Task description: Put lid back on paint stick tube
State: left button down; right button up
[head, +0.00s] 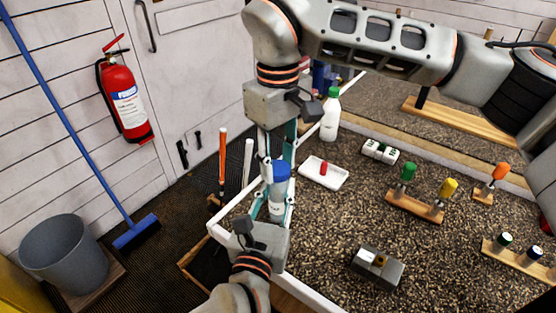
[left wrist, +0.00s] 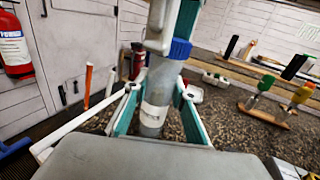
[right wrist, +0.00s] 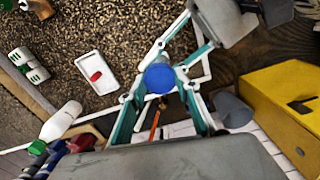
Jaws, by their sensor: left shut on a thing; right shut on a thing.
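A grey-white tube (head: 277,206) stands roughly upright above the counter's left edge, and it also shows in the left wrist view (left wrist: 156,100). My left gripper (head: 275,211) comes from below and is shut around the tube's body. A blue lid (head: 281,172) sits at the tube's top, in line with it; it also shows in the left wrist view (left wrist: 180,48) and the right wrist view (right wrist: 159,78). My right gripper (head: 279,165) comes down from above and is shut on the lid. I cannot tell how tightly lid and tube meet.
A white tray (head: 338,178) with a red piece (head: 323,168) lies just right of the grippers. A white bottle (head: 330,118) with a green cap stands behind. A grey metal block (head: 378,268) sits in front. Wooden racks with coloured-handled tools (head: 407,173) stand right.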

jog(key=o, duration=0.7)
jog(key=shift+r, duration=2.25)
jog(key=shift+n, duration=0.3)
jog(key=shift+c, duration=0.5)
